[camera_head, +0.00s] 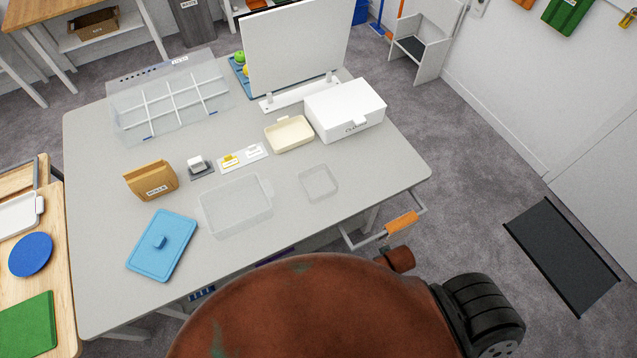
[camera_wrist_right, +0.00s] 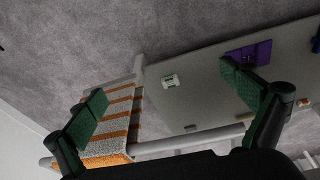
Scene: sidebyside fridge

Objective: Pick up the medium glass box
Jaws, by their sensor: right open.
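A clear rectangular box (camera_head: 237,206) lies on the grey table (camera_head: 90,250), near its front middle. It looks empty and is between a smaller clear square container (camera_head: 318,182) and a larger clear divided organizer (camera_head: 172,97) in size. A blue lid with a knob (camera_head: 160,245) lies to its left, apart from it. My right gripper (camera_wrist_right: 165,86) shows only in the right wrist view, with its two green-padded fingers spread and nothing gripped. The clear boxes do not show in that view. My left gripper is not in view.
A cream tray (camera_head: 289,134), a white box (camera_head: 346,109) and an upright white panel (camera_head: 296,47) stand behind. A brown pouch (camera_head: 151,180) is at left. A side rail carries an orange cloth (camera_head: 401,223); a striped cloth on a rail (camera_wrist_right: 112,125) shows near my right fingers.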

